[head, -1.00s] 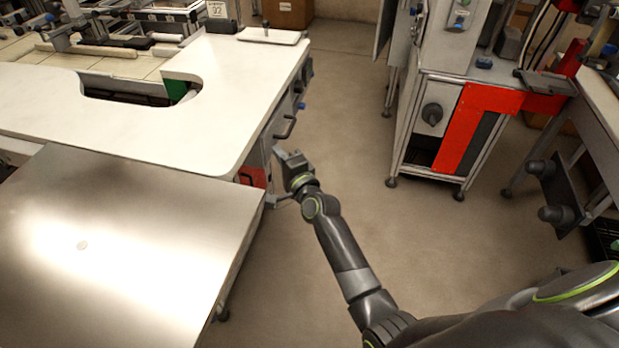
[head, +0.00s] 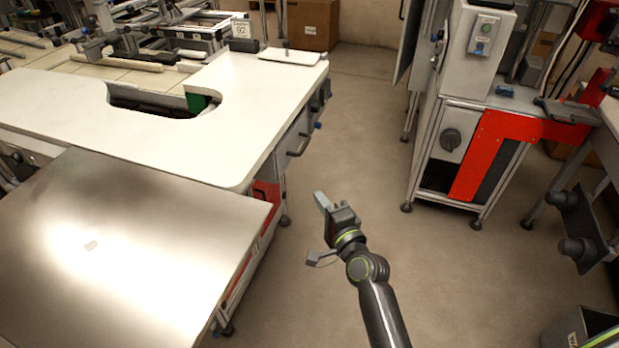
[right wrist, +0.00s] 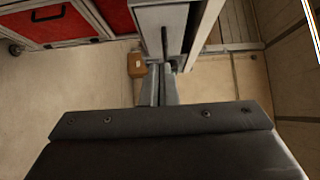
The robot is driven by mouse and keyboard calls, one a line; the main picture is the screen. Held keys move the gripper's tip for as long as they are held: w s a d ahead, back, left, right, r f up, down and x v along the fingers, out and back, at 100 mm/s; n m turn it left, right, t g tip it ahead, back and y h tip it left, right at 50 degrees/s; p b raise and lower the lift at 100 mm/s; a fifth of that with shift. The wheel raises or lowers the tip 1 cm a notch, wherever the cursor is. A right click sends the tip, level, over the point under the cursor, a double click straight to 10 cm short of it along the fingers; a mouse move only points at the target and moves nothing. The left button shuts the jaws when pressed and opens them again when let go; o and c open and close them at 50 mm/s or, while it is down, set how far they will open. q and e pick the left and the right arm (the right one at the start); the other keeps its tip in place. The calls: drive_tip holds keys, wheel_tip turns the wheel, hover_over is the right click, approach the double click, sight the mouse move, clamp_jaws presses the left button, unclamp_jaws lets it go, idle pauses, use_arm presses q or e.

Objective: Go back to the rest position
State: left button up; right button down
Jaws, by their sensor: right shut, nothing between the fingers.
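My right gripper (head: 322,200) is in the middle of the head view, over the open floor to the right of the steel table. Its fingers are together and hold nothing. In the right wrist view the closed fingers (right wrist: 160,86) point away from the camera, with floor and cabinets beyond. My left gripper is in neither view.
The steel table (head: 150,290) is at the lower left, with the white worktop (head: 200,140) behind it. A grey and red machine (head: 490,140) stands at the right. A cardboard box (head: 312,24) is at the back. The floor (head: 365,140) between them is clear.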

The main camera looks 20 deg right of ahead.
drive_tip(key=s+d+f+n+g+h+p, duration=0.1)
drive_tip(key=s+d+f+n+g, duration=0.3)
drive_tip(key=f, duration=0.7)
drive_tip(key=s+f+n+g+h, duration=0.1)
drive_tip(key=s+f+g, duration=0.1)
drive_tip(key=s+f, duration=0.6)
drive_tip(key=s+d+f+n+g+h+p, duration=0.1)
drive_tip(key=s+d+f+n+g, duration=0.15)
drive_tip(key=f, duration=1.05)
drive_tip(key=s+d+f+n+g, duration=0.2)
drive_tip(key=s+f, duration=0.3)
drive_tip(key=s, duration=0.6)
drive_tip(key=s+d+f+n+g+h+p, duration=0.1)
drive_tip(key=s+d+f+n+g, duration=0.2)
drive_tip(key=s, duration=0.8)
drive_tip(key=s+d+f+n+g, duration=0.2)
drive_tip(key=s+f, duration=0.5)
drive_tip(key=s, duration=0.4)
drive_tip(key=shift+s+d+n+g, duration=0.25)
drive_tip(key=shift+d+n+g, duration=0.1)
drive_tip(key=shift+d+g, duration=0.1)
